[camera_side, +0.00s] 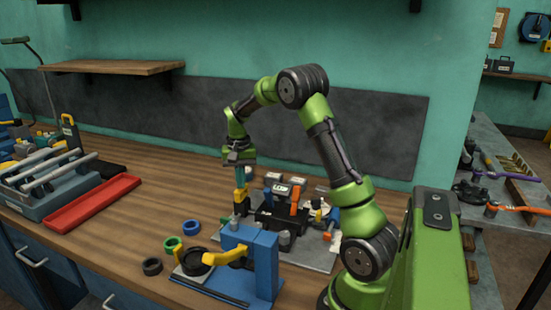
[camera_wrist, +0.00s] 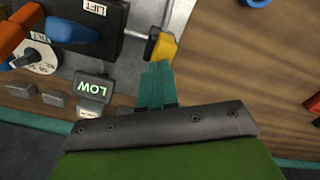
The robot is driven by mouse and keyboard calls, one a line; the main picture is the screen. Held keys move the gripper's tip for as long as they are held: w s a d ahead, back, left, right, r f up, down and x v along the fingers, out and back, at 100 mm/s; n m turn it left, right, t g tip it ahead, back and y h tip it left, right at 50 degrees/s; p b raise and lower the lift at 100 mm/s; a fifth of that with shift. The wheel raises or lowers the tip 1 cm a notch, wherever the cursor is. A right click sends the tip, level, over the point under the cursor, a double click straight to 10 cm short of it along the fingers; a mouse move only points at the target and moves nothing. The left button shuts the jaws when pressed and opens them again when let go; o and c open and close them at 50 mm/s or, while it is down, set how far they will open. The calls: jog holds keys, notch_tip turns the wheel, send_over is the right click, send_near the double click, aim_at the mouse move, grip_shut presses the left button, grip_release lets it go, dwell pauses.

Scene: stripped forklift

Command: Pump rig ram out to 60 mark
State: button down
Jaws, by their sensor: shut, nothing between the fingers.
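My gripper (camera_side: 241,182) is shut and empty, pointing down at the left end of the rig. In the wrist view its teal fingertips (camera_wrist: 158,68) are together beside a yellow block (camera_wrist: 161,47) on a grey metal rod; I cannot tell whether they touch. The yellow block (camera_side: 240,195) shows just below the fingers in the side view.
A blue stand (camera_side: 262,268) with a yellow handle is in front of the rig. Green (camera_side: 172,244), blue (camera_side: 192,227) and dark (camera_side: 152,266) rings lie left of it. A red tray (camera_side: 92,203) lies farther left. Bare bench lies between tray and rings.

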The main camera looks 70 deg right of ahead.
jog(key=shift+r, duration=2.5)
jog(key=shift+f, duration=0.1)
dwell(0.7)
dwell(0.5)
dwell(1.5)
jog(key=shift+r, duration=0.2)
jog(key=shift+r, duration=2.45)
